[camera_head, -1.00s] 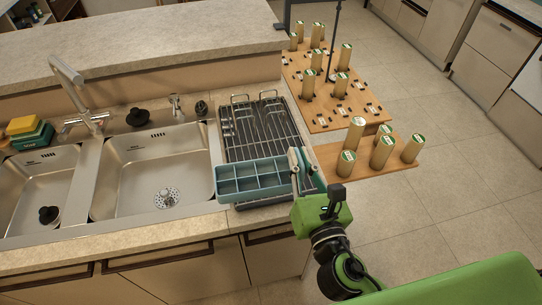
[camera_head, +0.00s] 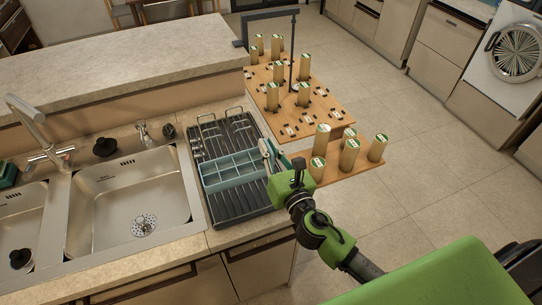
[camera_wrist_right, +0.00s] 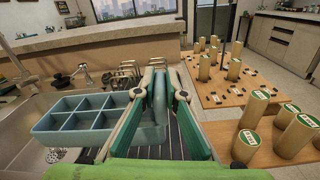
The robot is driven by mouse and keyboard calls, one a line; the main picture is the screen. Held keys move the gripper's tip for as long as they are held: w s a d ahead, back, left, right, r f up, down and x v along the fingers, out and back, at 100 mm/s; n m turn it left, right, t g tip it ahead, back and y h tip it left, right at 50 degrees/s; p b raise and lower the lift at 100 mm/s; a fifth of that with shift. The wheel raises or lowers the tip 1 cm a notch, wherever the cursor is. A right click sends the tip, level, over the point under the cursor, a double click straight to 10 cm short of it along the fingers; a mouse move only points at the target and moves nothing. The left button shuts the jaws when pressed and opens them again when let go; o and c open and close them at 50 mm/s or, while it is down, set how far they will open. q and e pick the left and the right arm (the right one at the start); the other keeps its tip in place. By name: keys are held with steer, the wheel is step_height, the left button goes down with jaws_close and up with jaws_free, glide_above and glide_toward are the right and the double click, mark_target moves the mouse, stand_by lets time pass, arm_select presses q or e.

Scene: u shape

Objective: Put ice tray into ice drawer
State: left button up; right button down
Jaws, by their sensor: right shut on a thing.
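The ice tray (camera_head: 230,168) is a teal tray with several square compartments. It is over the dark dish rack (camera_head: 246,205) beside the sink in the head view; I cannot tell whether it touches the rack. My right gripper (camera_head: 272,158) is shut on the tray's right end. In the right wrist view the tray (camera_wrist_right: 92,118) extends left from my right gripper (camera_wrist_right: 160,95), roughly level, with its compartments facing up and looking empty. My left gripper is not in view. No ice drawer can be made out.
The steel sink (camera_head: 130,205) and its faucet (camera_head: 38,140) are left of the rack. Wooden boards (camera_head: 350,178) with several upright cylinders stand to the right. A raised counter (camera_head: 120,80) runs behind. The tiled floor (camera_head: 440,140) at right is clear.

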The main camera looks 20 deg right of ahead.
steer(key=shift+w+d+f+b, duration=0.35)
steer(key=shift+w+f+b, duration=0.25)
steer(key=shift+f, duration=0.7)
steer(key=shift+w+d+f+b, duration=0.3)
steer(key=shift+w+f+b, duration=0.3)
steer(key=shift+f, duration=0.75)
steer(key=shift+w+d+f+b, duration=0.35)
steer(key=shift+w+f+b, duration=0.25)
steer(key=shift+f, duration=0.7)
steer(key=shift+s, duration=0.1)
steer(key=c, duration=2.1)
jaws_free()
